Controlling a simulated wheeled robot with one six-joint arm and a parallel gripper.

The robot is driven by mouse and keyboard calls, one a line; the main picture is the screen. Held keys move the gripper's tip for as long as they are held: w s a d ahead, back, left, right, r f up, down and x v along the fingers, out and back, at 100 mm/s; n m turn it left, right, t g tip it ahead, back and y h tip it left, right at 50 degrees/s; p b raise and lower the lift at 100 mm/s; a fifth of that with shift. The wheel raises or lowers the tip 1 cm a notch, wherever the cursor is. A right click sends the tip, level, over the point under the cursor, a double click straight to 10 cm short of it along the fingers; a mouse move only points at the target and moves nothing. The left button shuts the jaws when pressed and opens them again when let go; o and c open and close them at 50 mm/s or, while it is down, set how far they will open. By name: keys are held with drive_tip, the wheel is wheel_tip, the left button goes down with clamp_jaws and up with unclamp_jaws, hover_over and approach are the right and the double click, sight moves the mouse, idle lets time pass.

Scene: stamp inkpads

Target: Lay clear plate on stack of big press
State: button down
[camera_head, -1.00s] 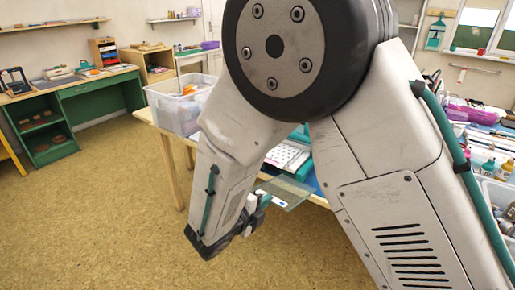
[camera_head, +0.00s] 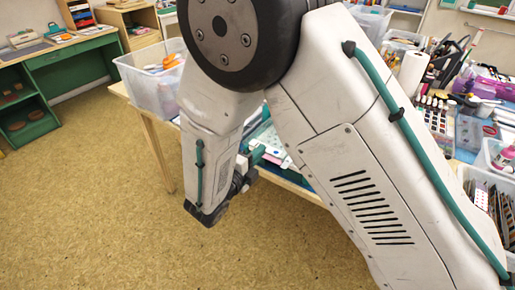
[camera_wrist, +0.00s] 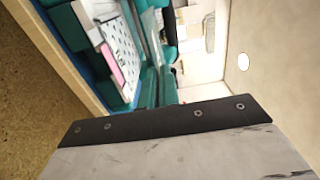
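The big press (camera_wrist: 118,82) is teal and lies in the upper left of the wrist view. On it is a white grid sheet (camera_wrist: 119,40) with a pink block (camera_wrist: 112,65) at its side. In the head view part of the press (camera_head: 264,136) and the white sheet (camera_head: 271,147) show behind my arm. My gripper (camera_head: 244,181) is in front of the table edge, close to the press and partly hidden by my arm. I cannot make out its fingertips. I cannot clearly pick out the clear plate in either current view.
A clear bin (camera_head: 150,82) stands on the table's left corner. To the right are a paper roll (camera_head: 412,74), marker racks (camera_head: 437,118) and bins of supplies. The cork-coloured floor (camera_head: 95,200) is open on the left. A green desk (camera_head: 85,72) stands farther back.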

drive_tip(key=shift+a, duration=0.1)
drive_tip(key=shift+a+f, duration=0.15)
drive_tip(key=shift+f, duration=0.6)
drive_tip(key=shift+f, duration=0.1)
drive_tip(key=shift+w+f, duration=0.1)
drive_tip(key=shift+f, duration=0.05)
drive_tip(key=shift+w+d+f, duration=0.4)
drive_tip(key=shift+w+f, duration=0.05)
drive_tip(key=shift+f, duration=0.2)
drive_tip(key=shift+w+d+f, duration=0.35)
drive_tip(key=shift+w+f, duration=0.05)
drive_tip(key=shift+f, duration=0.2)
